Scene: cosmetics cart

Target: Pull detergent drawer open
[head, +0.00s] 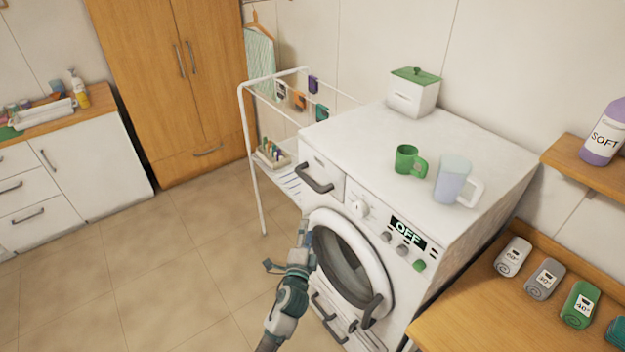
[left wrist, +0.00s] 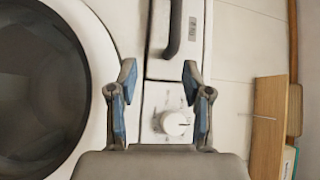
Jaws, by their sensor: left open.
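The white washing machine (head: 440,140) stands in the middle right of the head view. Its detergent drawer (head: 322,166) is at the upper left of its front, flush with the panel, with a dark curved handle (head: 315,179). In the left wrist view the drawer (left wrist: 183,66) and its handle (left wrist: 173,28) lie above the fingers. My left gripper (head: 305,232) is open and empty, below the drawer and close to the round door. In the wrist view its fingers (left wrist: 159,82) are spread, with the white dial (left wrist: 175,123) showing beyond them. My right gripper is not in view.
The round door (head: 349,263) is shut beside my left gripper. A green mug (head: 407,160), a clear jug (head: 453,180) and a green-lidded box (head: 413,94) stand on the machine. A white rack (head: 243,130) stands close at its left. Floor at left is clear.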

